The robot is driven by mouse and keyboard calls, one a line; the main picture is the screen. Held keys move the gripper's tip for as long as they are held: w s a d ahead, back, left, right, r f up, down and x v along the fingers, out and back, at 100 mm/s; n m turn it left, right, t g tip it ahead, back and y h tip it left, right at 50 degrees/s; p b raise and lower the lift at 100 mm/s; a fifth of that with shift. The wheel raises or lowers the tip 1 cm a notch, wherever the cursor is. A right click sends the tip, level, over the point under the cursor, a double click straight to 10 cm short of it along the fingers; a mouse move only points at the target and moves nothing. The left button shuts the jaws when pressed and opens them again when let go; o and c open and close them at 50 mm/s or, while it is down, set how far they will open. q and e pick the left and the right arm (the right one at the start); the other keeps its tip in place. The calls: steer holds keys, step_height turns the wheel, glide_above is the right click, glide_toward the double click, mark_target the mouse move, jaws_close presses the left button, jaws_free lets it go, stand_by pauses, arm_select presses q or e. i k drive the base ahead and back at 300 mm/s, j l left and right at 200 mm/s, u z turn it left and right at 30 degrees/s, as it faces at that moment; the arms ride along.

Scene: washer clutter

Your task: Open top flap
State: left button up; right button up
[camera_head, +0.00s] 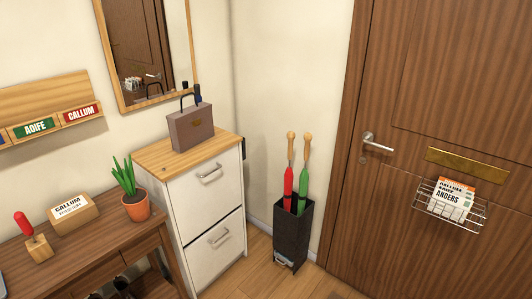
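A white cabinet with a wooden top (158,155) stands in the corner, left of the middle of the head view. Its top flap (205,192) is shut and has a metal bar handle (210,173). Below it is a lower flap (217,256), also shut, with its own bar handle (219,237). Neither of my grippers shows in this view. Nothing touches the top flap or its handle.
A grey-brown box with a dark handle (191,127) stands on the cabinet. A wooden desk (92,238) with a potted plant (136,206) is at left. A dark umbrella stand (291,238) stands right of the cabinet, before a brown door (440,80). Floor between is clear.

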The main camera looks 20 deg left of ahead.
mark_target(201, 195)
steer(key=i+l, duration=0.1)
steer(key=i, duration=0.5)
steer(key=i+l, duration=0.1)
steer(key=i, duration=0.5)
